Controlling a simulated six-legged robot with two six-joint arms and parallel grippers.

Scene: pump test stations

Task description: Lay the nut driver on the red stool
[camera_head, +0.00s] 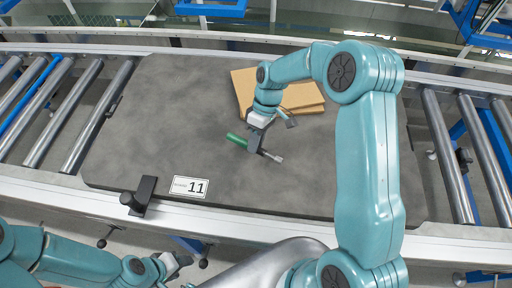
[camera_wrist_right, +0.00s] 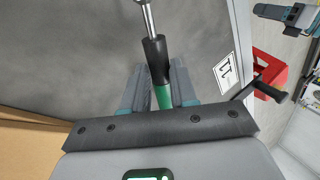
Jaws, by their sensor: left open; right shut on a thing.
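The nut driver (camera_head: 237,140) has a green handle and a metal shaft. My right gripper (camera_head: 256,150) is shut on it over the grey slab. In the right wrist view the green grip (camera_wrist_right: 164,97) sits between the fingers, with a black collar and metal shaft pointing away. I cannot tell whether it touches the slab. The red stool (camera_wrist_right: 268,76) shows only in the right wrist view, beyond the slab's edge at right, partly behind a black handle. My left gripper (camera_head: 181,264) is open and empty at the bottom of the head view.
The grey slab (camera_head: 150,110) lies on a roller conveyor (camera_head: 465,150). Brown cardboard (camera_head: 303,97) lies at the slab's back, near my right gripper. A plate marked 11 (camera_head: 189,187) and a black clamp handle (camera_head: 140,197) are at the front edge. The slab's left part is clear.

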